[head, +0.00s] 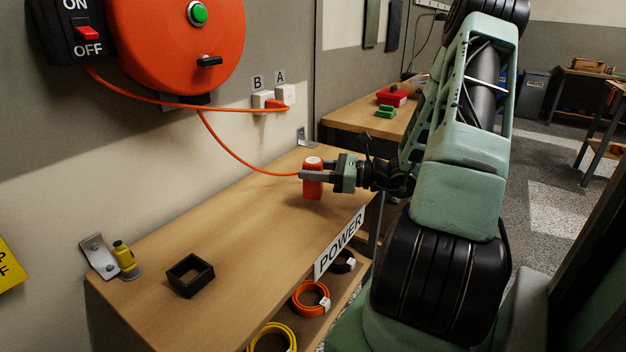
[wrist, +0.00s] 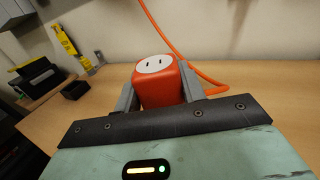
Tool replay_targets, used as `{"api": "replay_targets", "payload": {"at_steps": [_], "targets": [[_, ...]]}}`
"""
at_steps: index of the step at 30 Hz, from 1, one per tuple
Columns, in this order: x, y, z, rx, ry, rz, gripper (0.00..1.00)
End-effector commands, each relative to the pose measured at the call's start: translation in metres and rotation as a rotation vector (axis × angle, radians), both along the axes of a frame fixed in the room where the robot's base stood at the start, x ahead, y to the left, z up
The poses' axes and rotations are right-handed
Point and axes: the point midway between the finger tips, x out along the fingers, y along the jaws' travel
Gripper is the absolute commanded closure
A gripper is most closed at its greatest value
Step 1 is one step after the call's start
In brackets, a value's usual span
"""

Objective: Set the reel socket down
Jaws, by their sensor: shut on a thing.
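The reel socket (head: 313,180) is an orange block with a white round face carrying slots, and an orange cord runs from it. In the wrist view the socket (wrist: 158,84) sits between the two grey fingers, face up. My gripper (head: 312,176) is shut on it at the far part of the wooden bench (head: 240,227). The socket is upright, at or just above the bench top; I cannot tell whether it touches. The orange cord reel (head: 180,45) hangs on the wall at upper left, with a green button.
A black open square holder (head: 190,275) and a small yellow bottle-like item (head: 124,258) stand at the near left of the bench. Wall outlets A and B (head: 273,97) are behind, with an orange plug in one. The bench between holder and gripper is clear.

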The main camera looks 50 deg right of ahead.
Motion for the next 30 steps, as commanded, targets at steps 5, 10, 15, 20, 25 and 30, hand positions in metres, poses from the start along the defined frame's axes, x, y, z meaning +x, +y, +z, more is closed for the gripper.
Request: {"api": "replay_targets", "payload": {"at_steps": [5, 10, 15, 20, 25, 30], "targets": [[0.000, 0.000, -0.019, 0.000, -0.001, 0.001, 0.86], [0.000, 0.000, -0.018, 0.000, -0.001, 0.001, 0.86], [0.000, 0.000, -0.022, 0.000, -0.001, 0.001, 0.86], [0.000, 0.000, -0.021, 0.000, 0.000, 0.001, 0.38], [0.000, 0.000, -0.021, 0.000, 0.000, 0.001, 0.38], [-0.006, -0.004, -0.018, -0.001, 0.000, -0.002, 0.38]]}}
